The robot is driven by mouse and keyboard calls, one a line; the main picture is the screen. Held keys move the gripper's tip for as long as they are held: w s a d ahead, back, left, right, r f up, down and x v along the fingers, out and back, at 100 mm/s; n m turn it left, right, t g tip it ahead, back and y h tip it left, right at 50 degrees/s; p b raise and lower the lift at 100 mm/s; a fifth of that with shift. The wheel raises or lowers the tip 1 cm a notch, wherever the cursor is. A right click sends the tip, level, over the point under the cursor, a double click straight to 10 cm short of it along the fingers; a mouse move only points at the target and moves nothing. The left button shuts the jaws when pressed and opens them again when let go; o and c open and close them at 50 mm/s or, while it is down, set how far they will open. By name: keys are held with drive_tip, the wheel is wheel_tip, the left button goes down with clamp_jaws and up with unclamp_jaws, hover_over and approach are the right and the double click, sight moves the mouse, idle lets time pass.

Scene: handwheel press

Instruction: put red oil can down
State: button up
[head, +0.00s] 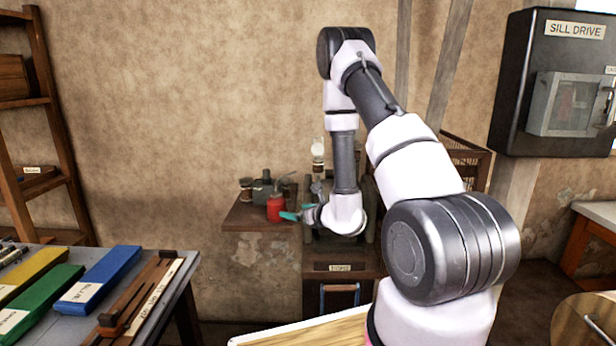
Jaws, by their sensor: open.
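The red oil can (275,208) stands upright on a small brown wall shelf (244,222), near the shelf's right end. My gripper (288,215) has teal fingertips and is just right of the can, pointing left towards it. The jaws are open. One fingertip is very close to the can's side; I cannot tell whether it touches. My arm reaches down from above and hides what lies behind the wrist.
Small jars and a grey metal piece (262,188) stand on the shelf left of and behind the can. A dark cabinet (336,285) stands right of the shelf. A table with coloured boxes (100,278) is at the lower left.

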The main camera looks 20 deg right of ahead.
drive_tip(key=s+a+r+n+g+y, duration=0.3)
drive_tip(key=s+a+r+n, duration=0.15)
drive_tip(key=r, duration=0.35)
drive_tip(key=s+a+r+n+g+y, duration=0.25)
drive_tip(key=s+a+r+n, duration=0.2)
drive_tip(key=r, duration=0.35)
drive_tip(key=s+a+r+n+g+y, duration=0.3)
drive_tip(key=a+r+n, duration=0.25)
drive_tip(key=r, duration=0.25)
drive_tip(key=s+d+r+n+g+h, duration=0.1)
drive_tip(key=s+r+n+g+h, duration=0.15)
drive_tip(key=s+n, duration=0.35)
drive_tip(key=s+d+r+n+t+h, duration=0.2)
drive_tip(key=s+d+r+n+h, duration=0.1)
drive_tip(key=d, duration=0.4)
drive_tip(key=s+d+r+n+t+h, duration=0.2)
drive_tip(key=s+d+r+n+h, duration=0.2)
drive_tip(key=s+d+r+h, duration=0.1)
drive_tip(key=s+d+h, duration=0.1)
drive_tip(key=s+d, duration=0.1)
drive_tip(key=s, duration=0.1)
drive_tip(key=shift+s+d+t, duration=0.15)
drive_tip(key=shift+d+t, duration=0.15)
drive_tip(key=shift+d, duration=0.05)
drive_tip(key=shift+o, duration=0.3)
drive_tip(key=shift+f, duration=0.1)
